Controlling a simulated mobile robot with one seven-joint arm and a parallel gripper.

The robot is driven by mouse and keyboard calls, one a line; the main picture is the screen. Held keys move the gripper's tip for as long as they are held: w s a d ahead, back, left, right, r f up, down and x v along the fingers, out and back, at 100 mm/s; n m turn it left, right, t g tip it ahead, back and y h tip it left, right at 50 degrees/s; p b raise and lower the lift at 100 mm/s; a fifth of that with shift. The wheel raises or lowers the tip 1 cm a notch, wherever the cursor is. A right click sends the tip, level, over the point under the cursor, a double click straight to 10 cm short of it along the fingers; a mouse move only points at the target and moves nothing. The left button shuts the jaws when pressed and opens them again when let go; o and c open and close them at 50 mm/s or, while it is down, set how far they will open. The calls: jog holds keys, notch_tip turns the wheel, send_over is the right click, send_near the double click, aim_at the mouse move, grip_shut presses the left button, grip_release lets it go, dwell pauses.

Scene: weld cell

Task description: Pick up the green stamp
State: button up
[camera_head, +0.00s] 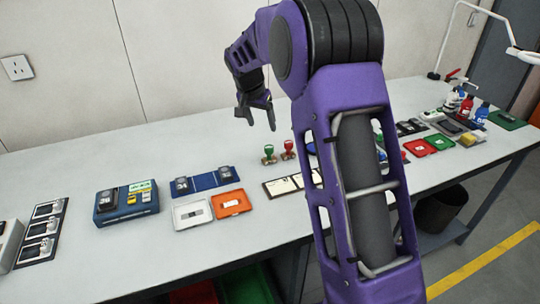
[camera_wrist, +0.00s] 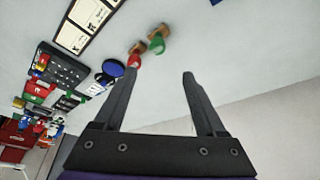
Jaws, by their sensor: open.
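The green stamp (camera_head: 269,150) stands upright on the table, close to the left of a red stamp (camera_head: 289,148). In the wrist view the green stamp (camera_wrist: 157,45) shows ahead of my fingers, and the red stamp (camera_wrist: 134,61) is beside it, partly overlapped by a fingertip. My gripper (camera_head: 261,126) is open and empty, above the table and above the stamps in the head view. In the wrist view my gripper (camera_wrist: 159,75) shows two spread fingers with only bare tabletop between them.
A framed card strip (camera_head: 283,186), an orange tray (camera_head: 231,203), a white tray (camera_head: 192,213) and a blue box (camera_head: 126,206) lie nearby. A round blue pad (camera_wrist: 113,68) is near the red stamp. My arm hides part of the table's middle. Bare table lies behind the stamps.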

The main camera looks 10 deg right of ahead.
aim_at(269, 147)
jog(key=x, duration=0.8)
jog(key=shift+d+f, duration=0.1)
jog(key=x, duration=0.4)
jog(key=shift+s+f, duration=0.3)
jog(key=shift+f, duration=0.05)
jog(key=shift+w+d+f, duration=0.1)
jog(key=shift+w+f, duration=0.05)
jog(key=shift+f, duration=0.2)
jog(key=shift+r, duration=0.1)
grip_shut()
